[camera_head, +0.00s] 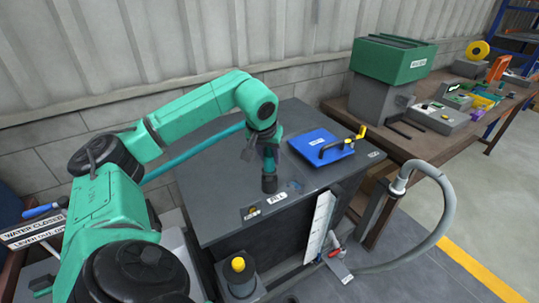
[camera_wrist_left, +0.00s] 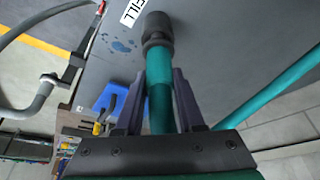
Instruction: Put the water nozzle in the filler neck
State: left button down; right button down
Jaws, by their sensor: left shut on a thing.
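My left gripper (camera_head: 268,140) is shut on the teal water nozzle (camera_head: 269,157), held nearly upright over the dark tank top (camera_head: 220,185). In the left wrist view the nozzle (camera_wrist_left: 160,100) runs between both fingers of the left gripper (camera_wrist_left: 158,80). Its far end meets a short dark collar (camera_head: 269,183), apparently the filler neck, beside the FILL label (camera_head: 277,198). The collar (camera_wrist_left: 157,30) hides the nozzle's tip. I cannot tell how deep the tip sits. A teal hose (camera_head: 195,155) trails left. My right gripper is out of view.
A blue plate with a yellow-knobbed handle (camera_head: 320,146) lies right of the nozzle. A yellow-capped post (camera_head: 238,264) stands at the front. A grey hose (camera_head: 440,215) arches at the right. A cluttered bench (camera_head: 425,140) stands behind it.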

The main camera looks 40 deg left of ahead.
pick_arm(q)
jog(key=shift+f+b, duration=0.6)
jog(key=shift+f, duration=0.35)
jog(key=shift+c, duration=2.2)
grip_release()
jog(key=v, duration=1.4)
jog(key=shift+s+r+p, duration=0.15)
jog(key=shift+r+p, duration=0.15)
jog(key=shift+p, duration=0.15)
